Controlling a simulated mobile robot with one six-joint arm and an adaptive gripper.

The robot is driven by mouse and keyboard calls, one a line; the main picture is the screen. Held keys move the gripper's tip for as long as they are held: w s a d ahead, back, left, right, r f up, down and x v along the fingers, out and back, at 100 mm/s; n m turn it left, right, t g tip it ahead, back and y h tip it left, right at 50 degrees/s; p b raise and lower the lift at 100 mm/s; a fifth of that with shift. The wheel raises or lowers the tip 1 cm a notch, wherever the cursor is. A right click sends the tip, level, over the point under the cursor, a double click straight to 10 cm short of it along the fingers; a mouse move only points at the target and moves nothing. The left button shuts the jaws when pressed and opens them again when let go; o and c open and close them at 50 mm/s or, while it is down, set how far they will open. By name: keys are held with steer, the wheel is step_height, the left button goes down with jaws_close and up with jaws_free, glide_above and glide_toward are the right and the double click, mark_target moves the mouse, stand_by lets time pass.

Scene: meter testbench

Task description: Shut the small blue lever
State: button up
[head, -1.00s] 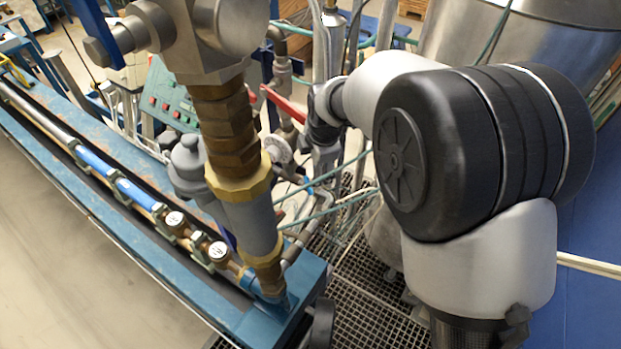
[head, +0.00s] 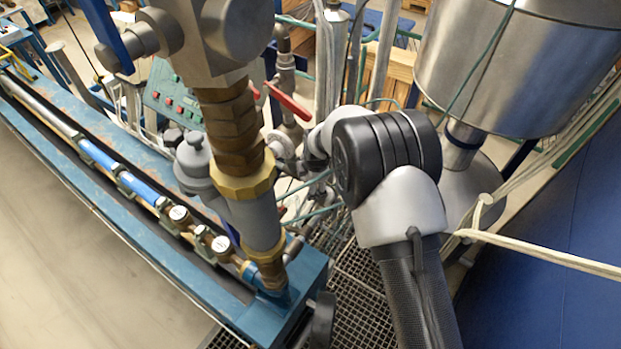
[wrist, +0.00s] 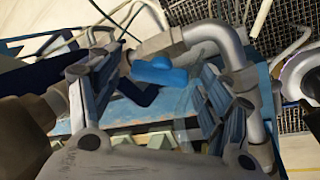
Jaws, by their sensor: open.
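The small blue lever (wrist: 158,74) shows in the wrist view, beside a grey elbow pipe (wrist: 208,35). My gripper (wrist: 153,83) is open, with one finger to the left of the lever and one to its right in the picture. The lever appears in the gap between the fingers; I cannot tell whether either finger touches it. In the head view my gripper is hidden behind my arm and the pipework, and I cannot make out the small lever there.
A thick vertical pipe with brass fittings (head: 232,135) stands in front in the head view. Around it are a red lever (head: 288,103), a green control panel (head: 172,93), a blue bench (head: 165,255) with gauges, and a steel tank (head: 500,75). Floor grating (head: 355,295) lies below.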

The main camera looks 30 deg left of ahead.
steer(key=shift+c, duration=0.4)
steer(key=c, duration=1)
steer(key=shift+o, duration=0.2)
steer(key=shift+b, duration=0.4)
steer(key=m+b, duration=0.1)
steer(key=b, duration=0.1)
steer(key=shift+f+m+t+y+b, duration=0.25)
steer(key=shift+m+t+y+b, duration=0.05)
steer(key=shift+m+b, duration=0.1)
steer(key=m+t+b, duration=0.1)
steer(key=m+b, duration=0.2)
steer(key=b, duration=0.2)
steer(key=shift+y+b, duration=0.3)
steer(key=shift+b, duration=0.1)
steer(key=m+t+b, duration=0.1)
steer(key=m+b, duration=0.2)
steer(key=b, duration=0.5)
steer(key=shift+s+f, duration=0.1)
steer(key=shift+b, duration=0.7)
steer(key=shift+r+m+t+b, duration=0.3)
steer(key=shift+m+b, duration=0.3)
steer(key=shift+b, duration=0.5)
